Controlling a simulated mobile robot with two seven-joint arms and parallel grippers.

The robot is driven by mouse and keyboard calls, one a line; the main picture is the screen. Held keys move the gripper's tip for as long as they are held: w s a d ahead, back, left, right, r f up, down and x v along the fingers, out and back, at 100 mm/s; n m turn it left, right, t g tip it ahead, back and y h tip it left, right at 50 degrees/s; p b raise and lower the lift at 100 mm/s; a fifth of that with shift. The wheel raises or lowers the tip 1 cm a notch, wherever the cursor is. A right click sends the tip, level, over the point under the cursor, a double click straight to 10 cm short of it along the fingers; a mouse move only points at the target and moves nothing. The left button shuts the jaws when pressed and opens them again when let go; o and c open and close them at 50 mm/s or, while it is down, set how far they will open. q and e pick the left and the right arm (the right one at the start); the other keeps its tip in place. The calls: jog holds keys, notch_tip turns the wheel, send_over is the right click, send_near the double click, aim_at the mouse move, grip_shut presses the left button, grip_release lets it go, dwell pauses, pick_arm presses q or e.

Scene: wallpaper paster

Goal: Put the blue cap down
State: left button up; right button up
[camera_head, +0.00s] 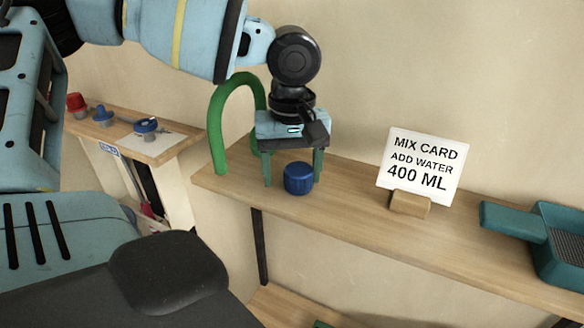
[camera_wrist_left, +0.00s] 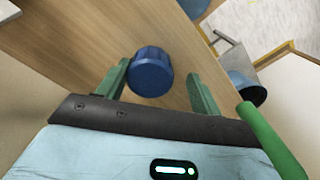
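The blue cap (camera_head: 298,179) is a ribbed, round cap that appears to stand on the wooden shelf (camera_head: 350,215), near its left end. My left gripper (camera_head: 292,182) points down over it, with one green finger on each side. In the left wrist view the gripper (camera_wrist_left: 158,72) is open, and the cap (camera_wrist_left: 151,72) lies between and partly beyond the fingertips. The cap is close to the left finger in that view, and a clear gap separates it from the right finger. My right gripper is not in view.
A green arched handle or pipe (camera_head: 217,125) rises just left of the gripper. A mix card (camera_head: 421,164) in a wooden stand and a teal tray (camera_head: 555,255) are to the right. A side ledge (camera_head: 113,133) holds red and blue valve-like parts. Shelf between cap and card is clear.

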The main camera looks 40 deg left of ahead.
aim_at(291, 169)
pick_arm(q)
notch_tip(291, 169, up, 12)
jog(key=shift+r, duration=0.2)
dwell(0.5)
jog(key=shift+s+f, duration=0.1)
